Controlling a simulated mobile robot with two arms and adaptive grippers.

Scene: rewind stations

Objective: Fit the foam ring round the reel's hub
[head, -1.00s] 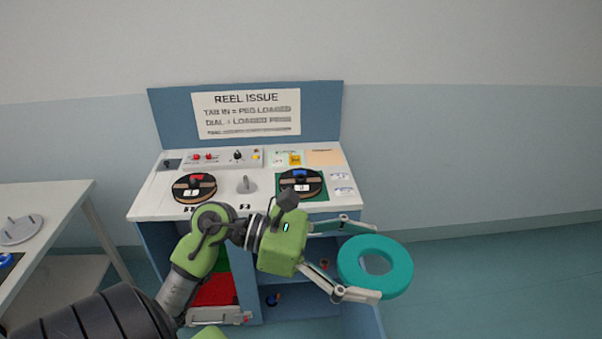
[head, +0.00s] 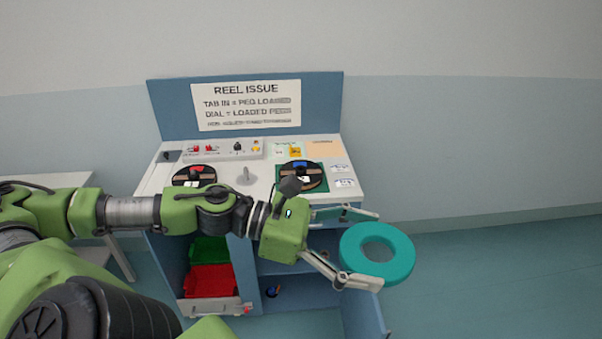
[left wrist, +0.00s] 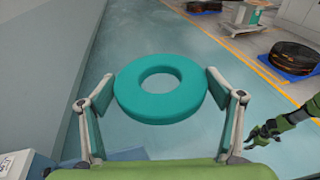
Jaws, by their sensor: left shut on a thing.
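The teal foam ring (head: 402,262) is held by my left gripper (head: 372,250) in front of the cabinet's right side. In the left wrist view the ring (left wrist: 160,108) sits between the two finger pads, its hole clear. One black reel (head: 303,177) lies on a green mat on the bench; another reel (head: 193,174) at left is partly hidden by my arm. In the left wrist view a large dark reel (left wrist: 297,54) lies on a blue mat on the floor. My right gripper (left wrist: 262,133) shows small at the right there; its jaw state is unclear.
The REEL ISSUE bench (head: 265,199) has a control panel (head: 222,150) and a peg at the middle. Below is an open cabinet with a red bin (head: 210,281) and a green bin (head: 209,250). A white table (head: 78,182) stands at left. Floor at right is clear.

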